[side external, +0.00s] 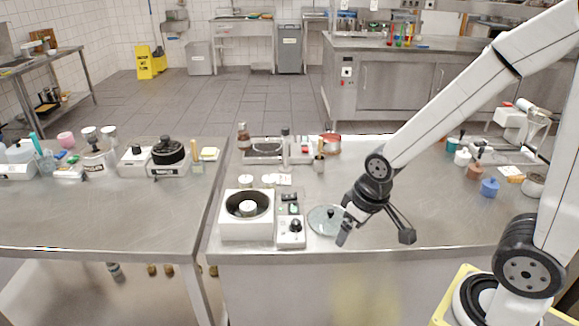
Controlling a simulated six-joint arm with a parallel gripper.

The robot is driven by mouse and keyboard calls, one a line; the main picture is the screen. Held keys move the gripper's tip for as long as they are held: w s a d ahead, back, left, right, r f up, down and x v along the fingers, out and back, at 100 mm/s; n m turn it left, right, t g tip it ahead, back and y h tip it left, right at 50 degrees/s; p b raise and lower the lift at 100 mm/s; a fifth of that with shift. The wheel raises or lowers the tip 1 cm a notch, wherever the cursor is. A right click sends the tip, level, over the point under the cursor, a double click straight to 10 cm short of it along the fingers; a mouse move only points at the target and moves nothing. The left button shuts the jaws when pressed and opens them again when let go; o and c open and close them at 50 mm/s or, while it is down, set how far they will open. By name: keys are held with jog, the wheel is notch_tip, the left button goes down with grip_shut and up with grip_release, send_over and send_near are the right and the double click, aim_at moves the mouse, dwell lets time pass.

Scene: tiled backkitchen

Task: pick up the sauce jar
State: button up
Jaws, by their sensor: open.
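I cannot tell for sure which item is the sauce jar. A small reddish-brown jar with a dark top (243,135) stands upright at the back left of the steel counter (420,225), far from my gripper. Small lidded pots in blue (489,188), brown (474,171) and white (462,158) stand on the right of the counter. My gripper (375,237) is open with nothing between its fingers. It hangs over the counter's front edge, just right of a round glass lid (322,224), and partly covers it.
A white appliance with a round dark well (232,228) and a small control box (291,233) stand at the front left. A red-topped pot (331,144) is at the back. A gap separates the left table (110,215). The counter's middle right is clear.

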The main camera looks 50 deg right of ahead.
jog(key=m+g+y, duration=0.3)
jog(key=m, duration=1.5)
send_over(249, 204)
jog(key=d, duration=0.2)
jog(key=shift+x, duration=1.05)
jog(key=shift+f, duration=0.1)
jog(key=shift+x, duration=1.2)
jog(key=shift+f, duration=0.1)
jog(key=shift+x, duration=2.5)
